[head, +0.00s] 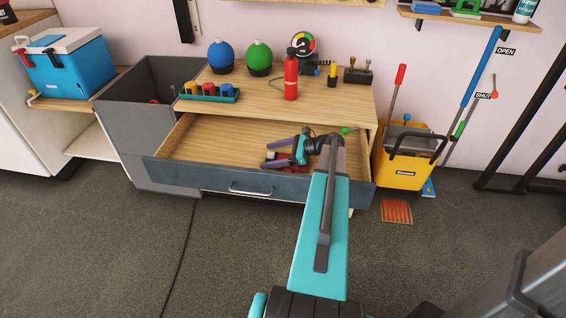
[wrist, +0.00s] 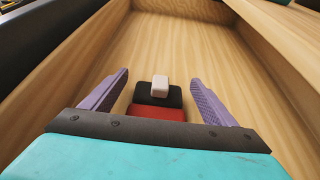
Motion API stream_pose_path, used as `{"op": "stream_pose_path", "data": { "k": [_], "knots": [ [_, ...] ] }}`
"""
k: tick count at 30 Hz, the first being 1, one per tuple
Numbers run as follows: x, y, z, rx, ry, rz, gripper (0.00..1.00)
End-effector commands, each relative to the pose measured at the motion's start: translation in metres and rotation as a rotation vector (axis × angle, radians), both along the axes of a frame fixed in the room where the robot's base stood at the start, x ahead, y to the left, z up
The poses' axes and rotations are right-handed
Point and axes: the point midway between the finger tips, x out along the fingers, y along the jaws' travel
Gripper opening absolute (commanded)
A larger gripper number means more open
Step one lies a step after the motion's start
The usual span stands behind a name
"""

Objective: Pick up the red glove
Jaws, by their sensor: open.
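A red and black object with a small pale block on its top (wrist: 158,114) lies on the wooden drawer floor. It is the only red thing in the wrist view, but I cannot clearly make out a glove shape. In the head view its red part (head: 284,160) shows low by my gripper, partly hidden. My gripper (wrist: 160,76) is open, with one purple finger on each side of the object and gaps on both sides. In the head view my gripper (head: 267,155) reaches down into the right half of the open drawer (head: 205,178).
Drawer walls surround my gripper; the drawer's left half is bare. On the cabinet top (head: 340,100) stand a red extinguisher (head: 291,75) and blue and green round containers. A grey bin (head: 150,125) stands left, a yellow mop bucket (head: 402,170) right.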

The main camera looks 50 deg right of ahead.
Motion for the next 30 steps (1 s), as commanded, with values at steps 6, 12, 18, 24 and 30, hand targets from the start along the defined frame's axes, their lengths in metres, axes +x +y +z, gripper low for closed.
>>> {"op": "stream_pose_path", "data": {
  "k": [6,12,18,24,30],
  "knots": [
    [-0.0001,-0.0003,0.0002,0.0,0.0,-0.001,0.8],
    [-0.0008,-0.0013,0.0004,0.0,0.0,-0.002,0.8],
    [-0.0008,-0.0013,0.0004,0.0,0.0,-0.002,0.6],
    [-0.0007,-0.0013,0.0005,-0.001,0.0,-0.002,0.34],
    [-0.0008,-0.0012,0.0012,-0.001,0.0,-0.002,0.34]
  ]
}}
